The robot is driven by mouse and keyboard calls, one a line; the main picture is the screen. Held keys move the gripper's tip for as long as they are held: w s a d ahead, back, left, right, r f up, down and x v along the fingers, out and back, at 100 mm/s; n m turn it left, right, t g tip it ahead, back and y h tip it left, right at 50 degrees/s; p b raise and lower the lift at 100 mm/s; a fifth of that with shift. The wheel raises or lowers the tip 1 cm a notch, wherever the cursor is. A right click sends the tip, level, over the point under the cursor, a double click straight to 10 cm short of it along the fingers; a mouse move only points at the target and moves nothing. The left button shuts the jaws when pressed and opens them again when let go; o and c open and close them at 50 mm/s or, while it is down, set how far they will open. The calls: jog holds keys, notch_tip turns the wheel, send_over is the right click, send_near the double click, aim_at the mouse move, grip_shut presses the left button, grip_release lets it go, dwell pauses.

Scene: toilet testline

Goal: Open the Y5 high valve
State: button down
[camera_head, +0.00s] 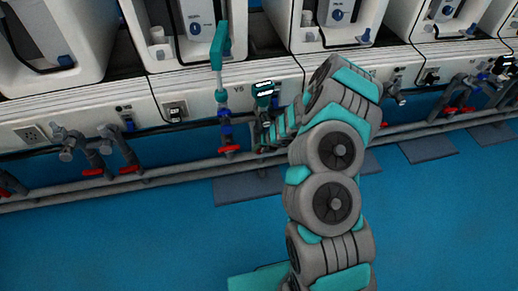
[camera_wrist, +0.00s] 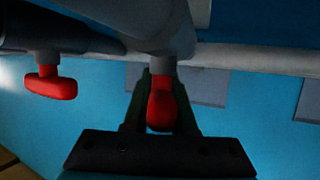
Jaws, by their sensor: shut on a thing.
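A red valve handle (camera_wrist: 162,105) hangs under a grey pipe fitting (camera_wrist: 160,35) in the wrist view. My gripper (camera_wrist: 162,85) has one dark finger on each side of it and is shut on it. A second red handle (camera_wrist: 50,85), lying crosswise, is to the left in the wrist view, apart from my fingers. In the head view the "Y5" label (camera_head: 239,90) is on the white panel, left of my wrist. The held handle is hidden there behind my arm. A red handle (camera_head: 228,149) under blue fittings shows to the left of my gripper.
A teal-handled upright piece (camera_head: 219,50) stands above the blue fittings. A grey horizontal pipe (camera_head: 180,174) runs low along the wall. More red-handled valves (camera_head: 125,170) are to the left and right. White units (camera_head: 180,30) line the bench. The blue floor (camera_head: 130,245) in front is clear.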

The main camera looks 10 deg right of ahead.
jog(key=c, duration=0.7)
grip_release()
jog(key=shift+p+v, duration=0.35)
jog(key=shift+v, duration=3.5)
